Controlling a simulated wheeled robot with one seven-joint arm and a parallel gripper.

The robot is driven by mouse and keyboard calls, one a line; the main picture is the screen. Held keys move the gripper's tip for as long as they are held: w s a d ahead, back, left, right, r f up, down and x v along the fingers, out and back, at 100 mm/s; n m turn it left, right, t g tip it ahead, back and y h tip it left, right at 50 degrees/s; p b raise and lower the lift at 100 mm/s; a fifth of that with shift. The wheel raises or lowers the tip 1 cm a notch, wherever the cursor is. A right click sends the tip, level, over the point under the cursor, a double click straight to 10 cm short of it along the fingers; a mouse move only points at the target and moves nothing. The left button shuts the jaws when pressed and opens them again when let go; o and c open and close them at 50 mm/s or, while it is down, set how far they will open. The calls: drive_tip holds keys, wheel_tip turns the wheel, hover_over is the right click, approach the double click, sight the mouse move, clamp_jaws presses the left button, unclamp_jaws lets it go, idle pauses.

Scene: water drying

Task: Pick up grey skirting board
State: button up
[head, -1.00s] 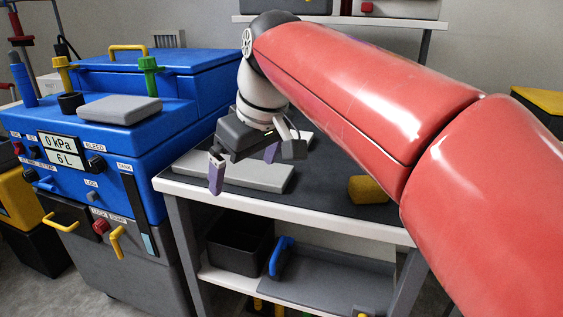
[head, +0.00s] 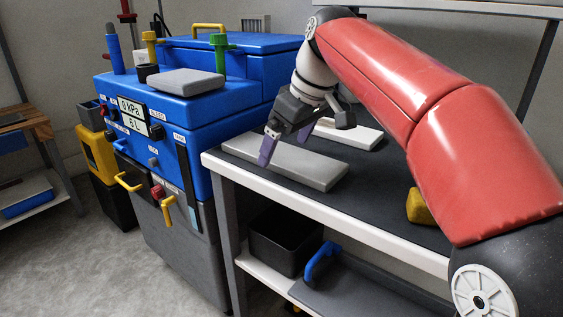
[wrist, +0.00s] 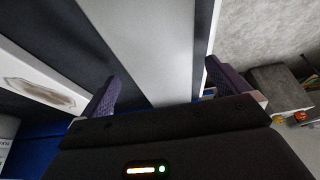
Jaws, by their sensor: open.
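The grey skirting board (head: 318,172) is a flat, light grey slab lying on the dark top of the bench. My gripper (head: 284,147) hangs over its left part, fingers pointing down. The purple fingers are apart, with nothing gripped. In the wrist view the grey board (wrist: 155,42) runs lengthwise between the two spread fingers of my gripper (wrist: 160,83). The fingers partly cover the board in the head view. I cannot tell whether the fingertips touch it.
A yellow block (head: 418,207) sits to the right. The blue machine (head: 140,93) stands close on the left. A black bin (head: 285,240) is on the shelf below.

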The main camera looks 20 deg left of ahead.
drive_tip(key=shift+x, duration=0.75)
drive_tip(key=shift+r, duration=0.1)
drive_tip(key=c, duration=1.2)
